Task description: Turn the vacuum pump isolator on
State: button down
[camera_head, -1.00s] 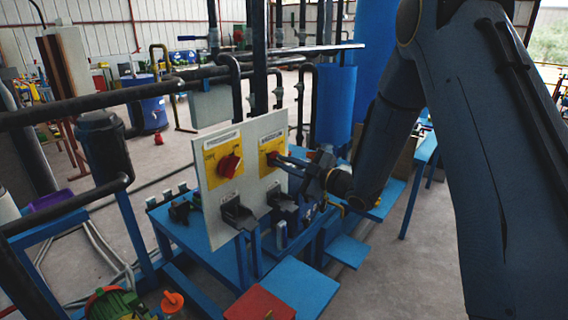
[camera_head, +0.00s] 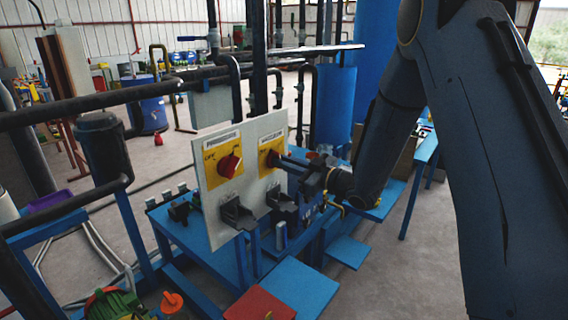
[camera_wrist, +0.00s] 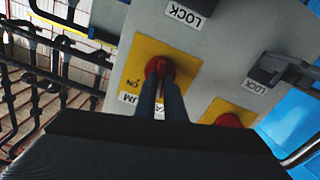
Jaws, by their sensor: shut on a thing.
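A pale upright panel (camera_head: 205,203) carries two red rotary knobs on yellow plates. The right knob (camera_head: 270,157), under a label that reads as VACUUM in part, is the vacuum pump isolator. My gripper (camera_head: 279,160) reaches it from the right, with its fingers shut on it. In the wrist view the red isolator knob (camera_wrist: 157,66) shows between and beyond my fingertips (camera_wrist: 161,82), on a yellow plate (camera_wrist: 137,62) with an upside-down ON mark beside it. The fingers and my gripper's body hide part of the knob and label, so its exact angle is unclear.
The other red knob (camera_head: 230,165) sits just left on the same panel and shows partly in the wrist view (camera_wrist: 229,121). Black lock brackets (camera_head: 237,213) jut out below the knobs. Dark pipes (camera_head: 100,105) cross at the left. A blue frame (camera_head: 210,236) supports the panel.

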jog(key=m+p, duration=0.1)
jog(key=m, duration=0.5)
jog(key=m+p, duration=0.1)
jog(key=m, duration=0.5)
jog(key=shift+w+d+f, duration=0.1)
jog(key=shift+w+d, duration=0.1)
dwell(0.4)
jog(key=c, duration=1.8)
grip_release()
jog(key=shift+c, duration=0.2)
jog(key=shift+d, duration=0.1)
jog(key=b+v, duration=0.2)
jog(key=v, duration=0.5)
jog(key=shift+s+d, duration=0.25)
jog(key=shift+d, duration=0.05)
jog(key=shift+w, duration=0.1)
